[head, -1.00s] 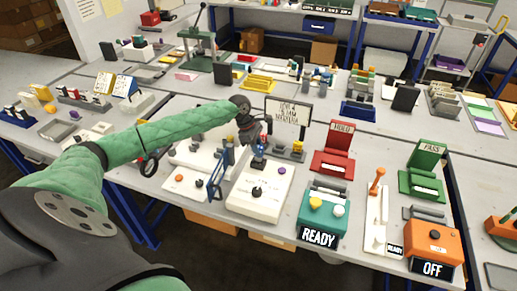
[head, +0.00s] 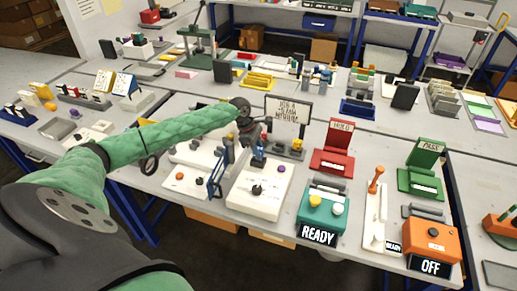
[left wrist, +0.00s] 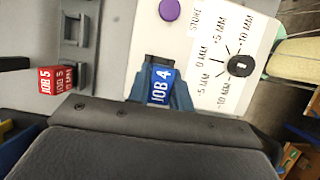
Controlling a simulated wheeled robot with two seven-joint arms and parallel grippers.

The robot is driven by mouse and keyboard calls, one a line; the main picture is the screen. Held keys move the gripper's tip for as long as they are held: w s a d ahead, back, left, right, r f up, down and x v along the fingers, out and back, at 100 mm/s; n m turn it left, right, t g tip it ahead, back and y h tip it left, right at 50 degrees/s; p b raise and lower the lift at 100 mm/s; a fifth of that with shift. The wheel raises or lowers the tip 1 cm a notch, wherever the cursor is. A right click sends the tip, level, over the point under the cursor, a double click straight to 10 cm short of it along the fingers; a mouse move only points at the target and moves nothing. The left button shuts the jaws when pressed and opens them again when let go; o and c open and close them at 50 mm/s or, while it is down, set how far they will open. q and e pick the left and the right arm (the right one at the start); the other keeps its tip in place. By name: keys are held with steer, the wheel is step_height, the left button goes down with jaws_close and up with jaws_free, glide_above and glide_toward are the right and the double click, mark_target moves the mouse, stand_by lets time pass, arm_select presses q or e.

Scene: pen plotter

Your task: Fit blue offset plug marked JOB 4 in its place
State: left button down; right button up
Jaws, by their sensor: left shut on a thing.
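My left gripper (left wrist: 162,92) is shut on the blue plug (left wrist: 160,84), whose white lettering JOB 4 faces the wrist camera. In the head view the left gripper (head: 258,158) is over the back edge of a white box (head: 268,205). The box's top, in the left wrist view (left wrist: 190,70), has a black dial (left wrist: 239,66), a purple button (left wrist: 169,10) and printed marks from -10 MM to +10 MM. The plug's lower end and any opening under it are hidden, so I cannot tell whether it is seated. My right gripper is not in view.
A red block marked JOB 5 (left wrist: 57,79) stands left of the plug by a grey rack (left wrist: 74,30). A sign board (head: 286,112) stands behind the gripper. A teal READY box (head: 323,208) is at right, and a blue-handled frame (head: 219,172) is close at left.

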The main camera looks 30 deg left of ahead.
arm_select(q)
steer(key=shift+f+p, duration=0.35)
steer(key=shift+f, duration=0.6)
steer(key=c, duration=1.2)
jaws_free()
steer(key=shift+o, duration=0.2)
steer(key=b+v, duration=0.2)
steer(key=v, duration=0.4)
steer(key=shift+a+r+b, duration=0.2)
steer(key=shift+r+b, duration=0.05)
steer(key=shift+b, duration=0.1)
steer(key=shift+s+a+r, duration=0.1)
steer(key=shift+a+r, duration=0.05)
steer(key=shift+r, duration=0.4)
